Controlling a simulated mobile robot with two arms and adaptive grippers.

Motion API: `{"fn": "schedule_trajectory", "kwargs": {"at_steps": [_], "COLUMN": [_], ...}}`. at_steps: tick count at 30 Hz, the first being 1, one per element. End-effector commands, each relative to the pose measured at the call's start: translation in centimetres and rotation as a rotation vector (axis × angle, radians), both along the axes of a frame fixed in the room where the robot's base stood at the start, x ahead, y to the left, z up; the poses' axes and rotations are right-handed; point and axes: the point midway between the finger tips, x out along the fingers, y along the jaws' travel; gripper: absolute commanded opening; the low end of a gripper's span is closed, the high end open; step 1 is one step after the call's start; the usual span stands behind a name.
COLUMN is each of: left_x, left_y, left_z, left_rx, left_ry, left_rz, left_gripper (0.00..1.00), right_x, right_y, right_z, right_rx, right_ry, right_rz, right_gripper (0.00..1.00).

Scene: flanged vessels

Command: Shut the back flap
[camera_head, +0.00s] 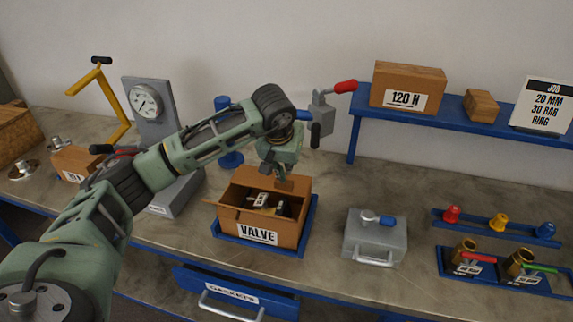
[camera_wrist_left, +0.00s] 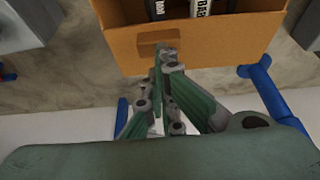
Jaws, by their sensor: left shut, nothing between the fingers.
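The open cardboard box (camera_head: 258,237) labelled VALVE stands on a blue tray, with dark and pale contents inside. A side flap (camera_head: 228,194) leans out at its left. A broad cardboard panel (camera_wrist_left: 225,52) with a small brown tab (camera_wrist_left: 158,38) shows in the left wrist view. It is at the box's back edge; its exact angle is unclear. My left gripper (camera_head: 281,180) is over the rear of the box, pointing down, shut and empty. In the left wrist view its fingertips (camera_wrist_left: 166,54) overlap the panel's tab; contact cannot be told. My right gripper is not in view.
A grey gauge stand (camera_head: 150,105) is left of the box, and a grey case (camera_head: 375,240) is right of it. A clamp with a red handle (camera_head: 322,112) stands behind. A blue shelf (camera_head: 450,128) is at the back right. A drawer (camera_head: 232,294) is open below.

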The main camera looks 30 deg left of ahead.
Motion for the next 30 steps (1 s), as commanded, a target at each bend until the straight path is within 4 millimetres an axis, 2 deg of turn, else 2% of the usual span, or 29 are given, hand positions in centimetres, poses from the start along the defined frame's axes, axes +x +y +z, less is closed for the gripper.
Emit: {"fn": "schedule_trajectory", "kwargs": {"at_steps": [1,11,14,19,21,30], "left_x": [-0.2,0.8,0.7,-0.1,-0.6,-2.8], "left_y": [-0.2,0.1,0.0,-0.3,-0.4,-1.0], "left_z": [-0.7,0.3,1.6,5.2,5.8,11.6], "left_rx": [-0.001,-0.001,0.000,0.000,0.000,0.000], "left_ry": [0.018,0.010,0.007,0.008,0.003,0.004], "left_rz": [-0.004,-0.003,-0.001,0.001,0.000,0.001], "left_gripper": [0.00,0.00,0.00,0.00,0.00,0.00], "right_x": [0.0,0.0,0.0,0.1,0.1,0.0], "right_y": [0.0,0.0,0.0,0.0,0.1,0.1], "right_z": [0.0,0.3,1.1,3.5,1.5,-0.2], "right_rx": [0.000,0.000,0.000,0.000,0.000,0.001], "right_ry": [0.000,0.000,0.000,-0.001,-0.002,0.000], "right_rz": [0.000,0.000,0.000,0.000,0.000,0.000], "right_gripper": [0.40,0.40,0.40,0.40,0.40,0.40]}}
